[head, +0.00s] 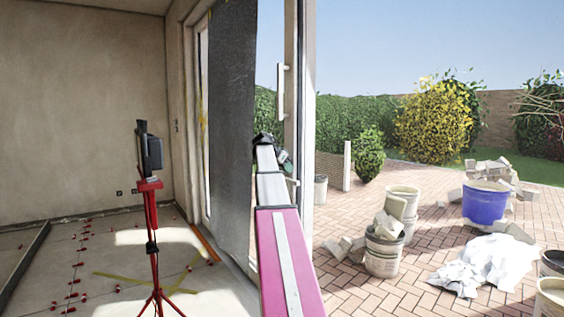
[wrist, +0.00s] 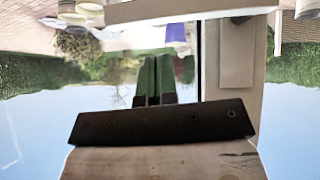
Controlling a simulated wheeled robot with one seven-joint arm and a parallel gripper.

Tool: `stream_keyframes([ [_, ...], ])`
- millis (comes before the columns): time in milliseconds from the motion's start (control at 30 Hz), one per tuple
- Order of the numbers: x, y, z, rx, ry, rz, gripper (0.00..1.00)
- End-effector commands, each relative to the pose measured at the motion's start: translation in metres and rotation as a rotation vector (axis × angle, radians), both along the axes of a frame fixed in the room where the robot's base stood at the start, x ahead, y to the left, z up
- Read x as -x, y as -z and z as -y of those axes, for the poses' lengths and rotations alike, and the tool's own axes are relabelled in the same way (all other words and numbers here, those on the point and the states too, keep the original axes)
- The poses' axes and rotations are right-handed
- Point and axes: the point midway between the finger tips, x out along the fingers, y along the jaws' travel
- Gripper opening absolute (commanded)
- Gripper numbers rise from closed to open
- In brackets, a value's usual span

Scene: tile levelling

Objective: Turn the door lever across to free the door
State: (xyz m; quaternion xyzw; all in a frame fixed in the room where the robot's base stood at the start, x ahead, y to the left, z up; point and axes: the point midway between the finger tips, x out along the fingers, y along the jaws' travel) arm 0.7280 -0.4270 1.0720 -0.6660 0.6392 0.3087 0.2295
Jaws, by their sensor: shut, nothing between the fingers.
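My gripper (head: 286,162) is beside the white door frame in the head view, at the far end of my pink and white arm. In the wrist view, which is upside down, its two green fingers (wrist: 155,82) are together with nothing between them. A pale door lever (head: 293,182) shows small just below my gripper in the head view. In the wrist view a pale bar (wrist: 180,10), seemingly this lever, runs across the top edge, apart from the fingertips. A pale plate (wrist: 237,58) sits on the door frame beside it. I cannot tell whether anything touches the lever.
A long upright white handle (head: 281,90) is higher on the door. A dark grey panel (head: 232,130) hangs left of my arm. A red tripod (head: 152,210) stands on the tile floor at left. Outside are a blue tub (head: 484,206), buckets (head: 384,250) and rubble on brick paving.

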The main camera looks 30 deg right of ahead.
Motion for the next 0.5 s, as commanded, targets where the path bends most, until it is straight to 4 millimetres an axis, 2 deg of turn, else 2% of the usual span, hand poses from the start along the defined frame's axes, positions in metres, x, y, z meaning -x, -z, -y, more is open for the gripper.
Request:
stream_keyframes([
  [100,0.003,0.016,-0.001,-0.001,0.000,-0.001,0.00],
  [200,0.003,0.023,-0.001,0.000,-0.001,-0.001,0.00],
  [500,0.003,0.028,-0.001,0.001,-0.001,0.001,0.00],
])
